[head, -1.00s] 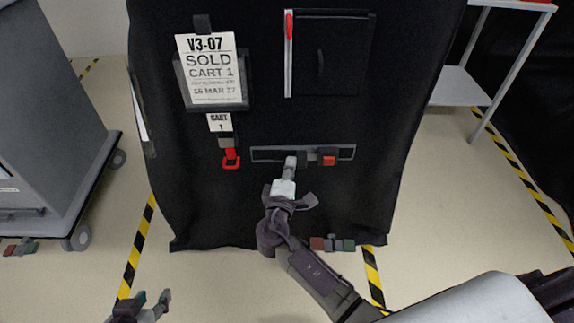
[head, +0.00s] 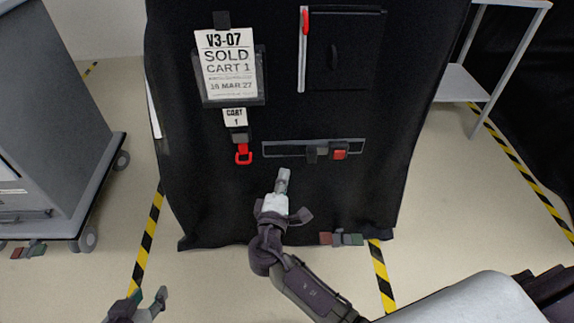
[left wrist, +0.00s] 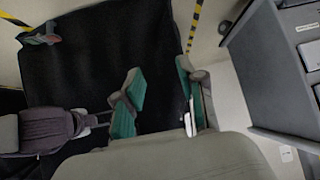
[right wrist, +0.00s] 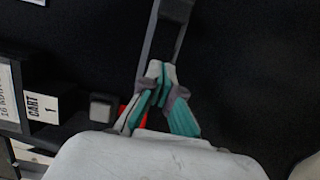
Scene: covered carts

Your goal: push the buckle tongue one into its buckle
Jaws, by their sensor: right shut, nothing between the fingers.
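The dark buckle tongue (head: 317,152) sits on a grey strip across the black cover, just left of the buckle (head: 340,150) with its red button. A small gap seems to show between them. The tongue also appears at the top of the right wrist view (right wrist: 175,10); the buckle is outside that view. My right gripper (head: 283,176) is shut and empty, below and left of the tongue and apart from it. Its closed fingers (right wrist: 160,85) show in the right wrist view. My left gripper (head: 148,299) is open and empty, low at the left.
A red loop (head: 243,153) hangs under the CART 1 tag, left of the strip. A hatch (head: 345,50) with a red-tipped bar is above. Another clip (head: 340,239) lies by the cover's lower edge. A grey cart (head: 55,120) stands left, a shelf (head: 465,85) right.

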